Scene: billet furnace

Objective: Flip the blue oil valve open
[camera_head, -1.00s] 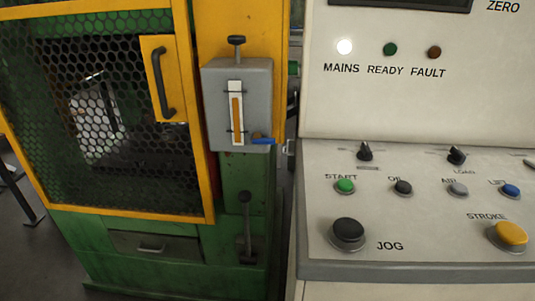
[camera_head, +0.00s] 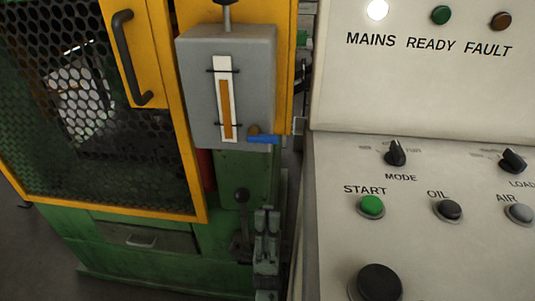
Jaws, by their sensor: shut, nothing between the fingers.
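The blue oil valve handle (camera_head: 264,139) sits at the lower right corner of a grey oil box (camera_head: 258,75). The handle lies roughly horizontal, with a small brass-coloured fitting at its upper left. The box has an upright sight gauge with an amber column (camera_head: 227,102). My gripper (camera_head: 267,212) rises from the bottom edge, fingers pointing up. It is shut and empty. In the picture it is below the blue handle, apart from it; the depth between them is hard to judge.
A black-knobbed lever (camera_head: 241,215) stands just left of my gripper on the green machine. A yellow-framed mesh door (camera_head: 185,160) is at left. The control console (camera_head: 335,240) with START, OIL and AIR buttons fills the right, close to my gripper. A narrow gap separates machine and console.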

